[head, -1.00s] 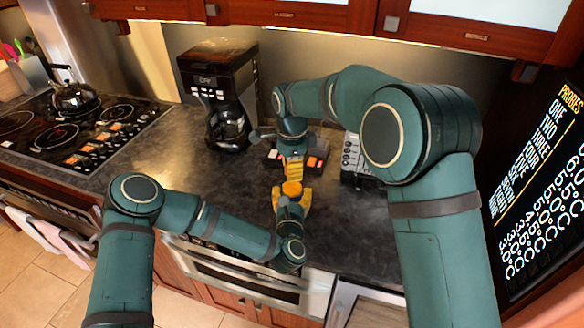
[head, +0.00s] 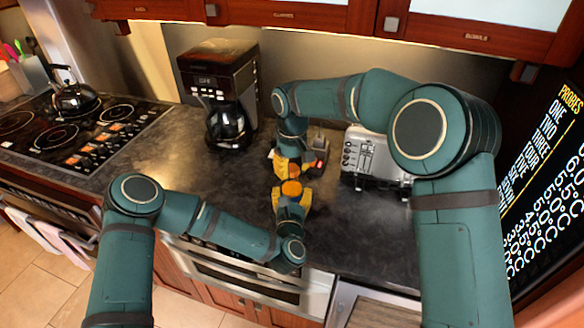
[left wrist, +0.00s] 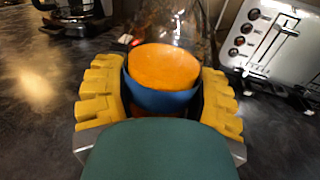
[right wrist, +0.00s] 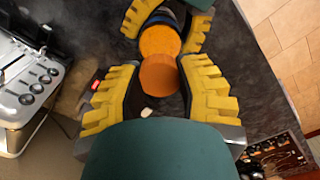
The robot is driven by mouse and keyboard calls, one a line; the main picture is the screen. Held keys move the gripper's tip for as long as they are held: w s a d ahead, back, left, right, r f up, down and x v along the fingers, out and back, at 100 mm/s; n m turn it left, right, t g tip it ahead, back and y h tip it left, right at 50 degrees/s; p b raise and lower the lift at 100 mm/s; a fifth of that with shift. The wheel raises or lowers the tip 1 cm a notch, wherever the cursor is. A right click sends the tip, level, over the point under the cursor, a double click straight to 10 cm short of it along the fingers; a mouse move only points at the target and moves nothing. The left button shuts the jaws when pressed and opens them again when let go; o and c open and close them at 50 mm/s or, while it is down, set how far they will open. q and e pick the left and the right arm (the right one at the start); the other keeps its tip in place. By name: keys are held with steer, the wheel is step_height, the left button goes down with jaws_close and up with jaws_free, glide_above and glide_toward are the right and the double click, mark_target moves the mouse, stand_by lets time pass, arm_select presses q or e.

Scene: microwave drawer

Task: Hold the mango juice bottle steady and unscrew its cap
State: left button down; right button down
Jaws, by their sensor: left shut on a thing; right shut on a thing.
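The mango juice bottle (head: 291,187) stands between my two grippers, its orange contents showing. My left gripper (head: 291,198) is shut around the bottle's body, low and from the front. My right gripper (head: 293,170) is just beyond and above, pointing down. In the right wrist view, a round orange piece, seemingly the cap (right wrist: 158,75), sits between its fingers, with the bottle (right wrist: 160,40) beyond. Whether cap and bottle touch is unclear.
A toaster (head: 375,157) stands right of the grippers. A coffee maker (head: 222,95) stands back left, and a stove with a kettle (head: 75,97) lies farther left. A small device (head: 319,145) is close behind my right gripper. The dark counter (head: 200,170) is clear at left.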

steer(key=n, duration=1.1)
steer(key=shift+n, duration=0.3)
steer(key=n, duration=1)
steer(key=shift+r, duration=0.25)
steer(key=shift+r, duration=0.85)
steer(key=shift+r, duration=0.1)
